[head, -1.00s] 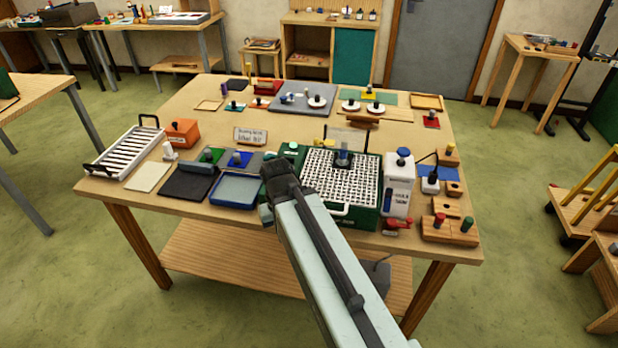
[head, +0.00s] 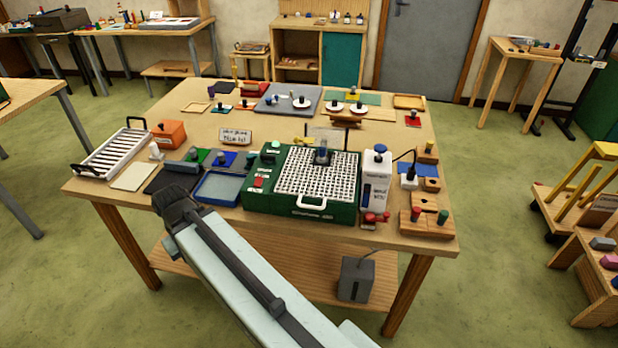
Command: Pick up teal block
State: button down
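No block stands out as clearly teal. A small grey-teal block (head: 603,243) sits on the wooden stepped rack at the right edge, above a pink block (head: 609,262). A dark grey-green bar (head: 182,167) lies at the back of the black mat (head: 160,184) on the worktable. My gripper (head: 172,197) is at the table's front edge, over the front of the black mat and left of the blue tray (head: 219,188). My own wrist hides its fingertips, so I cannot see its opening or any held thing.
The worktable (head: 215,135) is crowded. A green machine (head: 300,206) with a white grid stands right of the blue tray, and a white dispenser (head: 376,180) beside it. A slatted rack (head: 112,155) is at left. Green floor (head: 490,250) is clear between table and rack.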

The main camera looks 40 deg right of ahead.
aim_at(251, 157)
jog(key=k, duration=1.35)
jog(key=z, duration=0.9)
jog(key=i, duration=0.5)
jog(key=u, duration=0.05)
jog(key=k, duration=0.5)
jog(key=u, duration=0.85)
jog(key=i, duration=1.35)
jog(key=z, duration=0.6)
